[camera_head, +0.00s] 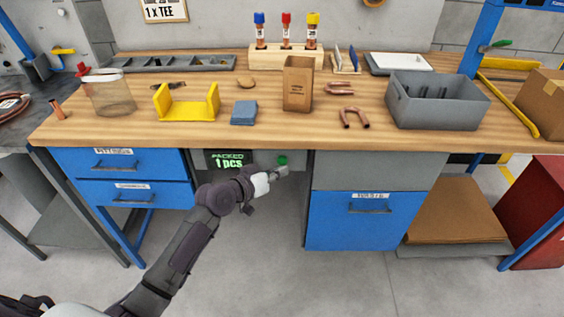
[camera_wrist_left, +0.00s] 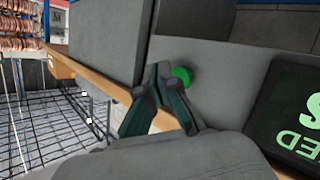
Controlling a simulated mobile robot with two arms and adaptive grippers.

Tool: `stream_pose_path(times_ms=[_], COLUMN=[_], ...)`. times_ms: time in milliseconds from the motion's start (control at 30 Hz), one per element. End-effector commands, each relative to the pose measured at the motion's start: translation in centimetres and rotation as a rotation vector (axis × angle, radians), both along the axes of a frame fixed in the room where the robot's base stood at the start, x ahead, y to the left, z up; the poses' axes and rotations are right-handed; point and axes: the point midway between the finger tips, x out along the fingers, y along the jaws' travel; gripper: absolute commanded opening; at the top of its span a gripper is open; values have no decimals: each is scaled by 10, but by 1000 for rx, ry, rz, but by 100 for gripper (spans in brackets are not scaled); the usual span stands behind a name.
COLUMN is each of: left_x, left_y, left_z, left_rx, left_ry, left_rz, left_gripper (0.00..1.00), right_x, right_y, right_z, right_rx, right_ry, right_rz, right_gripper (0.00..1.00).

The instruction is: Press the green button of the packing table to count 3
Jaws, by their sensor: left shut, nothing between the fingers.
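The green button (camera_head: 282,160) sits on the grey front panel under the packing table's (camera_head: 220,135) top. It also shows in the left wrist view (camera_wrist_left: 182,76), just beyond my fingertips and partly hidden by them. The counter display (camera_head: 229,161) left of it reads "PACKED 1 pcs"; its corner shows in the left wrist view (camera_wrist_left: 295,115). My left gripper (camera_head: 281,171) is shut and empty, with its tips close to the button. I cannot tell whether they touch it. My right gripper is in neither view.
Blue drawers (camera_head: 122,178) flank the button on the left and a grey-and-blue cabinet (camera_head: 366,208) on the right. The space under the display is open.

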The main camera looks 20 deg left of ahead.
Motion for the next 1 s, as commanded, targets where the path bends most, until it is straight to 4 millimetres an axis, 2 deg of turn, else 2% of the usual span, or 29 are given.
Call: stream_pose_path(times_ms=[1000], left_x=[9], left_y=[3], left_z=[0], left_rx=[0], left_ry=[0], left_rz=[0], left_gripper=[0], right_x=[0], right_y=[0], right_z=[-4], right_rx=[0], right_ry=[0], right_rz=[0], right_gripper=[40])
